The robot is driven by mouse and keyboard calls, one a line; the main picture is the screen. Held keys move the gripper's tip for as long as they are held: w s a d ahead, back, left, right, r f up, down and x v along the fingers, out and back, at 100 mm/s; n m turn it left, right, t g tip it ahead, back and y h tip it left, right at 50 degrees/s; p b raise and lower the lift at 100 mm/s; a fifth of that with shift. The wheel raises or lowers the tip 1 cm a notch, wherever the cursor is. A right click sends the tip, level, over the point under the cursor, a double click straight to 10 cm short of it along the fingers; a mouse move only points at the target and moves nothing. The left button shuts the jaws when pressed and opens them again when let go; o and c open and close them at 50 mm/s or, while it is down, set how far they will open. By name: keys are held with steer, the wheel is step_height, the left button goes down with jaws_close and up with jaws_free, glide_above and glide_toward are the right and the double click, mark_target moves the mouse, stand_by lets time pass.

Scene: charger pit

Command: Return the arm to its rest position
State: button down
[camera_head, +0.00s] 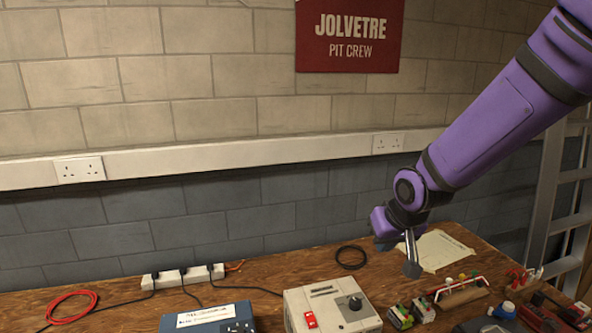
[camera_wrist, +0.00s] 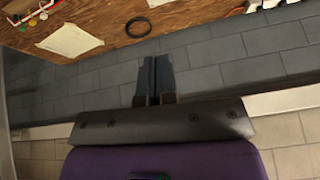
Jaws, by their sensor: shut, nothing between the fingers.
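My purple arm reaches in from the upper right in the head view. The view there is upside down, with the bench edge at the top and the wall behind the fingers.
A beige charger box (camera_head: 330,308), a blue box (camera_head: 208,318), a power strip (camera_head: 183,276), a red cable coil (camera_head: 71,306) and a black ring (camera_head: 350,257) lie on the bench. Batteries and tools crowd the right. A ladder (camera_head: 560,205) stands far right.

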steer(key=s+d+r, duration=0.4)
steer(key=s+r, duration=0.1)
steer(key=s, duration=0.2)
steer(key=s+d+r+m+h, duration=0.1)
steer(key=s+d+r, duration=0.3)
steer(key=s, duration=0.4)
steer(key=s+d+r, duration=0.4)
steer(key=s+r, duration=0.3)
steer(key=s, duration=0.1)
steer(key=shift+m+h, duration=0.3)
steer(key=shift+m, duration=0.1)
